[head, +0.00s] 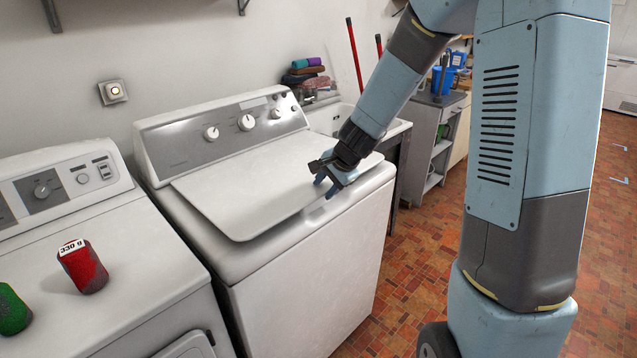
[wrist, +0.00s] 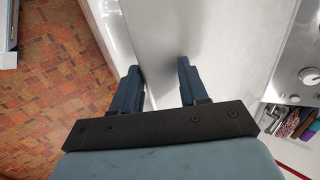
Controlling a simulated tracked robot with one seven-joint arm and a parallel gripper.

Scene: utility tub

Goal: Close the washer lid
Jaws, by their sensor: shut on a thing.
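The washer lid (head: 245,185) is a flat white panel on the top-loading washer (head: 310,285). It lies nearly level over the washer's top, and its front edge looks slightly raised. My gripper (head: 335,183) is at the lid's front edge, toward the right corner. In the wrist view, the lid (wrist: 160,45) runs between the two blue fingers of my gripper (wrist: 159,85), which are shut on its edge. The exact contact and the gap under the lid are hard to make out.
A dryer (head: 150,290) stands to the left, with a red can-like item (head: 85,268) and a green one (head: 12,310) on top. The washer's control panel (head: 225,130) rises behind the lid. A utility tub (head: 335,117) stands at the right. Tiled floor (head: 425,250) is open in front.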

